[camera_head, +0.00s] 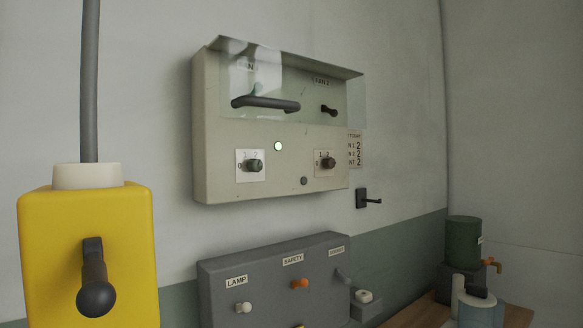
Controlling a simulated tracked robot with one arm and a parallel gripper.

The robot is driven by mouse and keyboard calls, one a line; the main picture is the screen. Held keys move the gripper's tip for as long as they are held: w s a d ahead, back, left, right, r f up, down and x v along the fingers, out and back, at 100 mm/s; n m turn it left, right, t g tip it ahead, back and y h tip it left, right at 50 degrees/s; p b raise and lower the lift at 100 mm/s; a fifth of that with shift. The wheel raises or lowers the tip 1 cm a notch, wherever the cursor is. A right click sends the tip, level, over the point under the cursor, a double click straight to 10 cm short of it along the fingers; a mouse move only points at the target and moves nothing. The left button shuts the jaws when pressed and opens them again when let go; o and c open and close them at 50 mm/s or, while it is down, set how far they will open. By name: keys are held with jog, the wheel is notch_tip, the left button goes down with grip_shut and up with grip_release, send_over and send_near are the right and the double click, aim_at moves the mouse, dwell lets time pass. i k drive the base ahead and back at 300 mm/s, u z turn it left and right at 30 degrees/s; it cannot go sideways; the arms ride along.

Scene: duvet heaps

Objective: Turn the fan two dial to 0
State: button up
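A pale grey wall box (225,185) hangs in the middle of the view. The label "FAN 2" (321,82) shows at its upper right, behind a clear cover (350,95). Under that label is a small dark lever (328,110). I cannot tell which mark either knob points at, nor read the dials' names. My gripper is not in view.
A yellow box (130,240) with a black lever hangs on a grey cable at the left front. A grey switch panel (215,280) is below, a green container (463,240) at right. Open space lies before the wall box.

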aim_at(328, 163)
jog(key=z, duration=0.45)
jog(key=i, duration=2)
jog(key=u, duration=0.7)
